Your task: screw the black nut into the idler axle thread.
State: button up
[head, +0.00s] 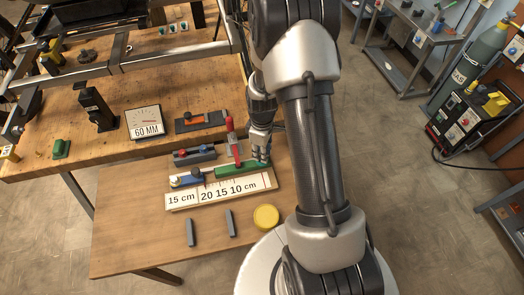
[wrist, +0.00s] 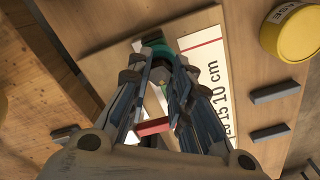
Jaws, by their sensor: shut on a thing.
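My gripper (head: 262,158) points down at the right end of a long green piece (head: 232,171) on the white measuring board (head: 222,193). In the wrist view its fingers (wrist: 166,62) close around a green, rounded end (wrist: 155,47) with some dark material beside it. The fingers hide most of what they grip. I cannot make out the black nut or the idler axle thread with certainty. A dark knob (head: 196,172) sits on a blue block (head: 187,181) left of the green piece.
A yellow round tin (head: 266,217) and two grey bars (head: 191,232) lie in front of the board. A metal tube frame (head: 170,55) spans the back bench. The table's front left is clear.

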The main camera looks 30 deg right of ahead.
jog(key=shift+m, duration=0.5)
jog(key=shift+m, duration=0.8)
jog(key=shift+m, duration=0.9)
jog(key=shift+m, duration=0.6)
jog(key=shift+m, duration=0.3)
